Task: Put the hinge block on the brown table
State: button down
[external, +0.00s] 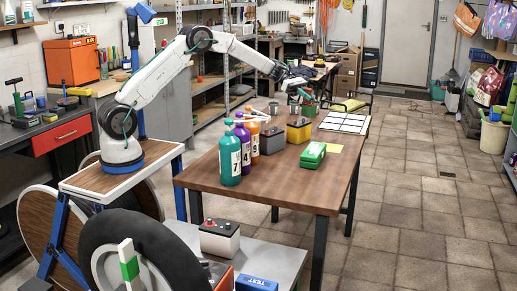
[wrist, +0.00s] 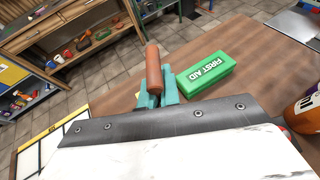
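My gripper (external: 302,93) hangs from the arm's end over the far part of the brown table (external: 262,183). In the wrist view its teal fingers (wrist: 158,97) are close together around a reddish-brown rounded piece (wrist: 153,68), which appears to be the hinge block. This piece sticks out past the fingers; its lower part is hidden by the fingers and the grey wrist plate. In the external view it is too small to make out clearly. The brown table also shows in the wrist view (wrist: 245,48), beneath and beyond the gripper.
A green first aid box (external: 313,154) lies near the table's right edge.

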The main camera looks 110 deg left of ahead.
jog(key=s+a+n+t+y, duration=0.1)
jog(key=s+a+n+y, duration=0.45)
jog(key=s+a, duration=1.7)
notch_tip(320, 180, down, 13)
jog(key=s+d, duration=0.1)
jog(key=shift+s+d, duration=0.3)
jog(key=shift+s, duration=0.1)
jog(key=shift+f+m, duration=0.1)
jog(key=shift+m, duration=0.15)
jog(key=c, duration=1.6)
grip_release()
